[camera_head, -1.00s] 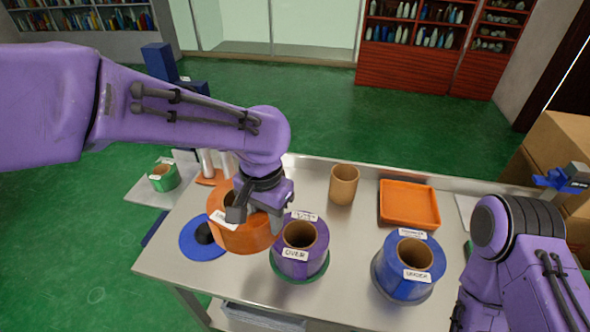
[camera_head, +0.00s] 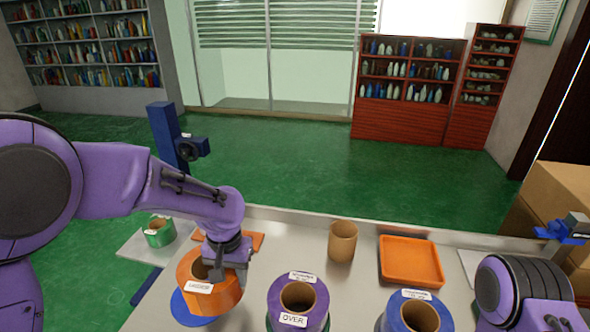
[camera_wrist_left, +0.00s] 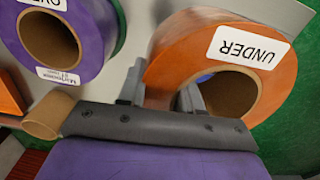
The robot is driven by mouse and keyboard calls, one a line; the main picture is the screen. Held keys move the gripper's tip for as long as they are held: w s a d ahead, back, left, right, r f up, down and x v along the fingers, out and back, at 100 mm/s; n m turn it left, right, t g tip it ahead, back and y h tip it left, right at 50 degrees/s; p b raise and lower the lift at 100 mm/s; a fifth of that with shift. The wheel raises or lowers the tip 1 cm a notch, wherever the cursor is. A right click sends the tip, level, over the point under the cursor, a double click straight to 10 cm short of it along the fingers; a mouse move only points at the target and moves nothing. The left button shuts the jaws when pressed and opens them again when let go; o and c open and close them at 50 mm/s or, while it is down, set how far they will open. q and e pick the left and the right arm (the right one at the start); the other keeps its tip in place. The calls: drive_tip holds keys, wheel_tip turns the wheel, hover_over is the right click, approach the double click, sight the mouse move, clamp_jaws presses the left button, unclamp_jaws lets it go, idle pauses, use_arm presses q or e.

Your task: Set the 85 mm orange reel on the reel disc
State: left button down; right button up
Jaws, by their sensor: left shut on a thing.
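The orange reel (camera_head: 215,298) has a white label that reads UNDER in the left wrist view (camera_wrist_left: 225,60). My left gripper (camera_head: 232,262) is shut on its ring wall. In the left wrist view (camera_wrist_left: 162,92), one finger is outside the reel and the other inside its brown core. The blue reel disc (camera_head: 187,312) is mostly hidden beneath the reel; its left and front edge shows. A bit of blue also shows through the core. I cannot tell whether the reel touches the disc. Of my right arm only a link shows; its gripper is out of view.
A purple reel (camera_head: 316,312) labelled OVER stands just right of the orange one. A blue reel (camera_head: 398,315), a brown core tube (camera_head: 342,242) and an orange tray (camera_head: 437,262) are further right. A green reel (camera_head: 158,232) sits at the left. Cardboard boxes (camera_head: 565,190) stand at the right.

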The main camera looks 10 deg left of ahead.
use_arm(q)
drive_tip(key=shift+r, duration=0.1)
drive_tip(key=s+d+r+m, duration=0.1)
drive_tip(key=d+m, duration=0.1)
drive_tip(key=d, duration=0.2)
drive_tip(key=s+d+m, duration=0.1)
drive_tip(key=d+m, duration=0.2)
drive_tip(key=d, duration=0.1)
drive_tip(key=s+d+r+m, duration=0.1)
drive_tip(key=s+d+m, duration=0.1)
drive_tip(key=d, duration=0.3)
drive_tip(key=shift+r+m, duration=0.35)
drive_tip(key=shift+m, duration=0.05)
drive_tip(key=shift+r, duration=0.15)
drive_tip(key=s+a+r+n, duration=0.2)
drive_tip(key=a+r+n, duration=0.1)
drive_tip(key=a+r, duration=0.15)
drive_tip(key=w+a+f+n, duration=0.1)
drive_tip(key=w+a+f, duration=0.1)
drive_tip(key=w+a+f+n, duration=0.2)
drive_tip(key=a, duration=0.1)
drive_tip(key=w+a+f+n, duration=0.1)
drive_tip(key=w+a+f, duration=0.1)
drive_tip(key=a, duration=0.1)
drive_tip(key=shift+w+a+f+n, duration=0.2)
drive_tip(key=shift+w+f+n, duration=0.05)
drive_tip(key=shift+f+n, duration=0.15)
drive_tip(key=shift+s+f, duration=0.2)
drive_tip(key=shift+f, duration=0.15)
